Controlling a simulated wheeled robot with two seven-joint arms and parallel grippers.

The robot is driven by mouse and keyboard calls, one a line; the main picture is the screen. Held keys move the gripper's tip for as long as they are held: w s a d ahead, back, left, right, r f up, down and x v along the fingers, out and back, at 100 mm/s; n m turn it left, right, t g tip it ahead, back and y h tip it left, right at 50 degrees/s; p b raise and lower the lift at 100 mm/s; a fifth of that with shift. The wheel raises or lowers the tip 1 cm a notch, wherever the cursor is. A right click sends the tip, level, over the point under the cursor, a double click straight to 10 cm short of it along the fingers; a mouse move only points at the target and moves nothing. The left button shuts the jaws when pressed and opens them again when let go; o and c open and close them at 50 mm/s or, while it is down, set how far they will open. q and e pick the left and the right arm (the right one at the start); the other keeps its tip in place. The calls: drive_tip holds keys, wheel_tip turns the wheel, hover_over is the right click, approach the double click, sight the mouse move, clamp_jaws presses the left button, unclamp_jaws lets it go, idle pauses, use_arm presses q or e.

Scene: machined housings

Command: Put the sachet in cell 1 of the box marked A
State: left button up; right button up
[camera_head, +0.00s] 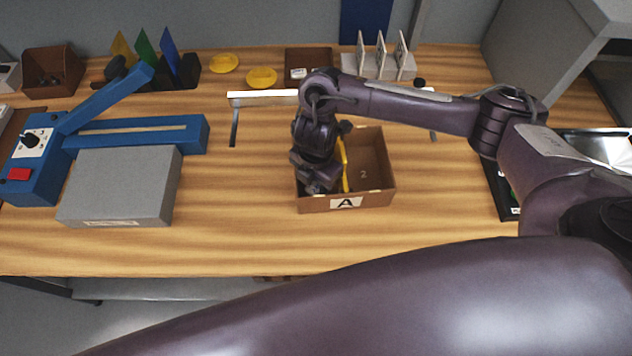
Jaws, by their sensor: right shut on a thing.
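The brown box marked A (318,204) stands on the table, with its label on the front wall. A figure 2 shows in its right cell. An upright yellow strip (346,168) stands between that cell and the left one; I cannot tell if it is a divider. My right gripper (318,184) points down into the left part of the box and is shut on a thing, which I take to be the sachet. The sachet cannot be made out, as the gripper and wrist cover it. The left cell's number is hidden. My left gripper is not in view.
A blue machine (135,136) with a raised lever and a grey block (122,186) stands left. A pale bar (263,97) on legs stands behind the box. Yellow dishes (261,77) and a white rack (379,68) are at the back. Table between block and box is clear.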

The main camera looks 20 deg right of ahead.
sight(316, 184)
drive_tip(key=shift+f, duration=0.15)
drive_tip(key=shift+f, duration=0.2)
drive_tip(key=o, duration=0.9)
drive_tip(key=shift+o, duration=0.2)
wheel_tip(316, 184, up, 12)
drive_tip(key=p, duration=0.2)
drive_tip(key=shift+r+p, duration=0.2)
drive_tip(key=shift+p, duration=0.15)
